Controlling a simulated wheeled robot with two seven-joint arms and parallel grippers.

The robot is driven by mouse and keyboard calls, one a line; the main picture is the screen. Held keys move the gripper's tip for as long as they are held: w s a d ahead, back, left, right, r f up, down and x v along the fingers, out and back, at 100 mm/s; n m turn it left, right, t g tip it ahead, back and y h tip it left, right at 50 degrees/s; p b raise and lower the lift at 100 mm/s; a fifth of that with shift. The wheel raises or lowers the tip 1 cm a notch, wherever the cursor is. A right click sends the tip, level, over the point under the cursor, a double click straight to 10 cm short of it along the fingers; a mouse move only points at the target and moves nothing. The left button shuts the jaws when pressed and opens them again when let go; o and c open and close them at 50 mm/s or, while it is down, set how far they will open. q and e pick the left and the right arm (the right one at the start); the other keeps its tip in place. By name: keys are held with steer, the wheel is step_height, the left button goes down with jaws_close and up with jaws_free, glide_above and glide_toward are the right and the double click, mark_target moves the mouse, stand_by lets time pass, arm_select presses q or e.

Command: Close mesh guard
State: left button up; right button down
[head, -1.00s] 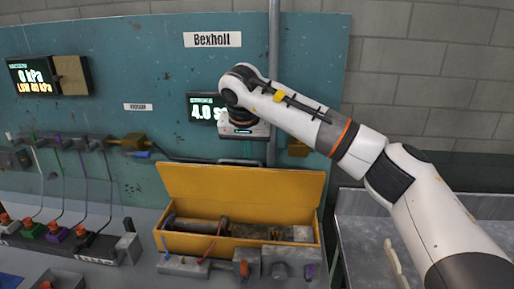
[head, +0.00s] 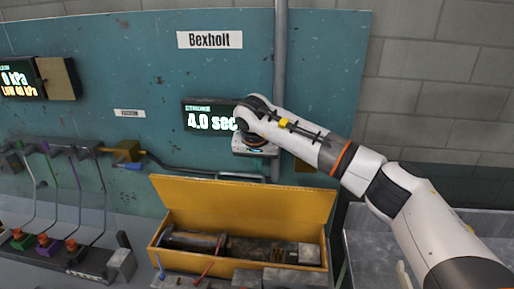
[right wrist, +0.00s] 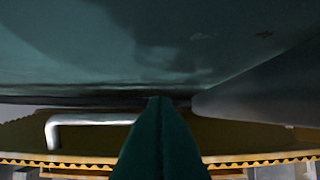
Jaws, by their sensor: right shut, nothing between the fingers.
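The guard appears to be the yellow lid (head: 245,195) of a yellow box in the head view. It stands raised at the back of the box, leaving the inside exposed. I cannot make out mesh on it. My right gripper (head: 254,163) is just above and behind the lid's top edge; its fingertips are hard to see there. In the right wrist view its dark green fingers (right wrist: 160,135) are shut with nothing between them. A toothed yellow edge (right wrist: 90,160) and a pale bent handle (right wrist: 85,119) show beyond them. My left gripper is out of view.
A teal panel (head: 110,75) stands close behind the gripper, with a timer display (head: 207,119) and a vertical grey pipe (head: 280,60). Tubes and coloured valves (head: 45,245) are at left. A grey metal surface (head: 365,262) lies at right.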

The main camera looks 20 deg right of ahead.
steer(key=x, duration=0.2)
steer(key=shift+w+f+p, duration=0.15)
steer(key=shift+f+p, duration=0.15)
steer(key=shift+f, duration=0.05)
steer(key=shift+f, duration=0.1)
